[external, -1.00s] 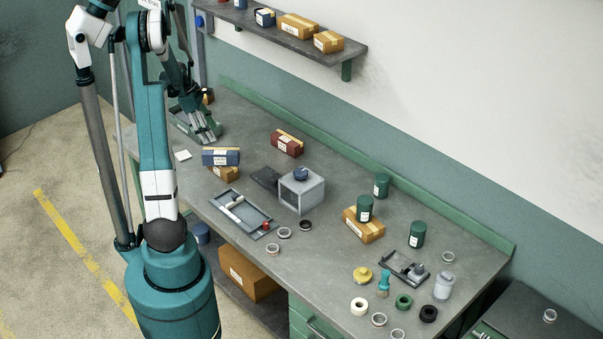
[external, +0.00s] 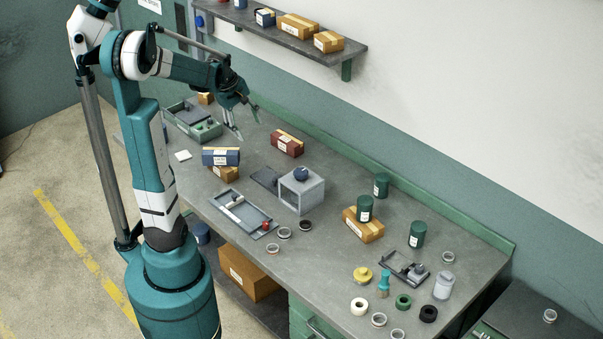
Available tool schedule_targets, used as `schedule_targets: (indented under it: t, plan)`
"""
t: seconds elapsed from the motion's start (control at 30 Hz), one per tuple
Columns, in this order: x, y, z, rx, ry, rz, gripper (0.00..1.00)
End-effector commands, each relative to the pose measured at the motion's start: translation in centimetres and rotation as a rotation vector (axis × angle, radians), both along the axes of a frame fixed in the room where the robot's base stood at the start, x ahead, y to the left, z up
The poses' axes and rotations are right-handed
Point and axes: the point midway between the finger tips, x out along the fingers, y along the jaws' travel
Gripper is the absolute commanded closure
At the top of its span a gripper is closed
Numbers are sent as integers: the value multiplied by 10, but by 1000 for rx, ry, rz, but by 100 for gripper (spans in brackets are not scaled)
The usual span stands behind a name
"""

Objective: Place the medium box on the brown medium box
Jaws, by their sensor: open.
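Which of these the task calls the medium box I cannot tell. My gripper (external: 247,127) is open and empty, fingers spread and pointing down to the right, above the back left of the bench, apart from all boxes.
A grey cube-shaped housing (external: 301,192) with a blue knob stands mid-bench, beside a grey tray (external: 242,213). Several rings, tape rolls and canisters crowd the right end. A green-grey fixture (external: 192,121) stands at the back left. A wall shelf (external: 350,48) holds boxes.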

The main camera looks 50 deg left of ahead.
Motion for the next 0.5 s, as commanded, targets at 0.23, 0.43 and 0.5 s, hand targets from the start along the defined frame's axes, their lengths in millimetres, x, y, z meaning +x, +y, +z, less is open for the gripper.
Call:
schedule_targets:
  t: [0.23, 0.43, 0.5]
  plan:
    - [-12, -57, 20, 109, -45, -214, 48]
    - [-25, -98, 33, 199, -84, -385, 48]
    - [-31, -111, 36, 230, -98, -445, 48]
